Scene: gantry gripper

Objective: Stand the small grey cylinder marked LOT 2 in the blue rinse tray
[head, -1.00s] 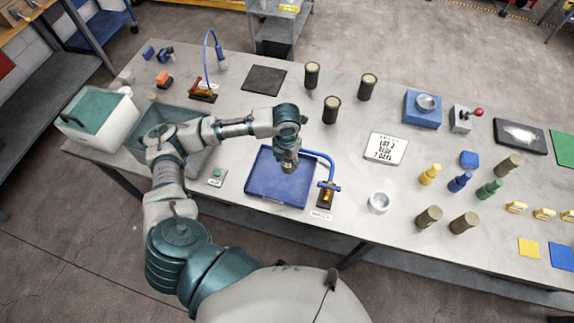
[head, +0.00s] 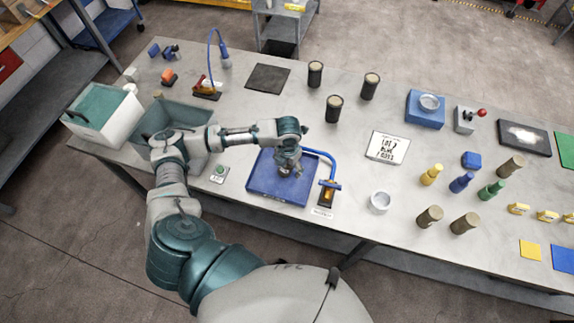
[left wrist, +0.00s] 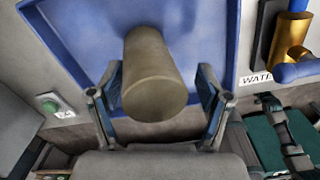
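The blue rinse tray (head: 262,187) lies on the bench in front of me, and its floor and rim fill much of the left wrist view (left wrist: 75,35). A small grey-brown cylinder (left wrist: 150,65) appears upright inside the tray; I see no LOT 2 mark on it. My left gripper (head: 288,160) is over the tray, its fingers on either side of the cylinder. In the left wrist view the fingers (left wrist: 160,85) are spread, with a gap on both sides of the cylinder. My right gripper is out of view.
A blue hose with a brass valve (head: 326,192) stands at the tray's right edge. A grey basin (head: 150,122) is to the left. A card (head: 388,148) reading LOT 2 lies to the right. Similar cylinders (head: 429,218) stand farther right.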

